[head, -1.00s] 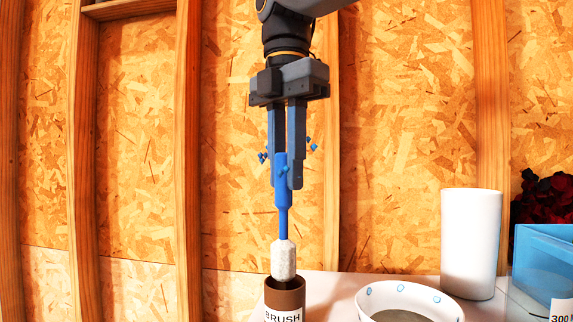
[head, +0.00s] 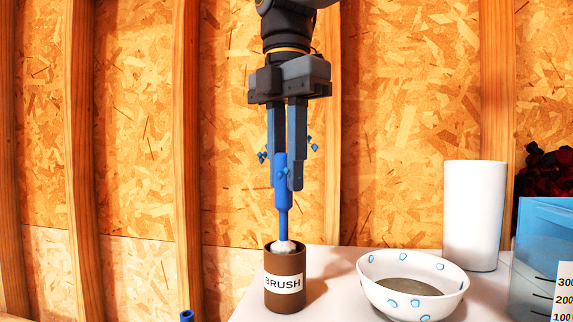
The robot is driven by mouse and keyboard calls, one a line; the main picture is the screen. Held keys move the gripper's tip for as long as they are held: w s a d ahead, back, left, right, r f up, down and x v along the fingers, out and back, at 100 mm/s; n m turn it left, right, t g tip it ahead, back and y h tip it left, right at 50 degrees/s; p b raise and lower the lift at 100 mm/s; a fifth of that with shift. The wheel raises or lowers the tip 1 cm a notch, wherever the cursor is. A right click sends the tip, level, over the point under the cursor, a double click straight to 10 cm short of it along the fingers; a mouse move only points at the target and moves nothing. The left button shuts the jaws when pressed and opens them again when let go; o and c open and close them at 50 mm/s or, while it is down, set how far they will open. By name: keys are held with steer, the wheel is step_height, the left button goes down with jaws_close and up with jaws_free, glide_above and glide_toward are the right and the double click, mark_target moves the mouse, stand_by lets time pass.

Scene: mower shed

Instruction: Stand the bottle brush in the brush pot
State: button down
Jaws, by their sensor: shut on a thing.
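The bottle brush has a blue handle (head: 282,200) and a white bristle head (head: 284,247). It hangs upright, head down, with most of the head inside the brush pot and only its top showing at the rim. The brush pot (head: 285,297) is a brown cylinder with a white label reading "BRUSH", standing on the white table. My gripper (head: 287,172) is above the pot, pointing down, shut on the upper part of the blue handle. The pot's wall hides the lower part of the head, so I cannot tell whether it touches the bottom.
A white bowl with blue dots (head: 413,287) stands right of the pot on the white table (head: 335,290). Behind it is a tall white cylinder (head: 472,215). A blue measuring container (head: 543,255) and dark red flowers (head: 547,173) are at far right. A small blue object (head: 187,316) shows at bottom left.

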steer(key=c, duration=1.5)
jaws_free()
step_height(320, 180, up, 7)
steer(key=shift+r, duration=0.4)
